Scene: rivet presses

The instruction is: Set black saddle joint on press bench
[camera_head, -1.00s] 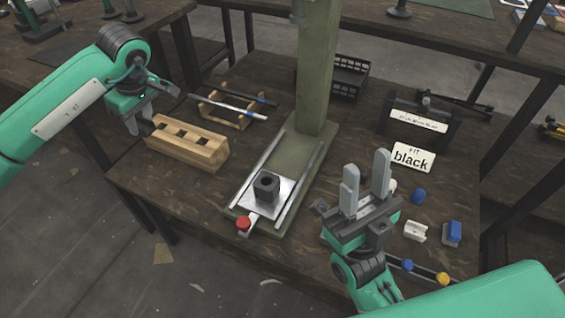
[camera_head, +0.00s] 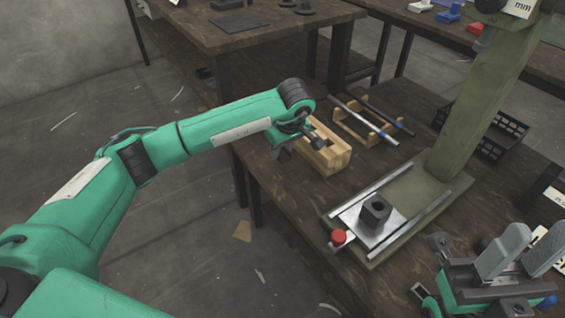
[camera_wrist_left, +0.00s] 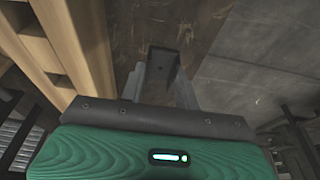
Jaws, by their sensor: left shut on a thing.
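My left gripper (camera_head: 298,143) is at the wooden block (camera_head: 328,160) with slots, on the table's left edge. In the left wrist view its two grey fingers are shut on a small black piece (camera_wrist_left: 164,68), which looks like the black saddle joint; its shape is partly hidden. The wooden block fills the left of that view, beside the fingers. The green press (camera_head: 440,160) stands on the dark wooden bench (camera_head: 300,193). A black block with a hole (camera_head: 375,211) sits on its metal plate (camera_head: 354,222). My right gripper (camera_head: 518,252) is open and empty at the lower right.
A red knob (camera_head: 338,236) sticks out at the plate's front. A wooden rack with rods (camera_head: 368,120) stands behind the wooden block. A black crate (camera_head: 495,130) is behind the press. The bench edge and open floor (camera_head: 200,215) lie left of the block.

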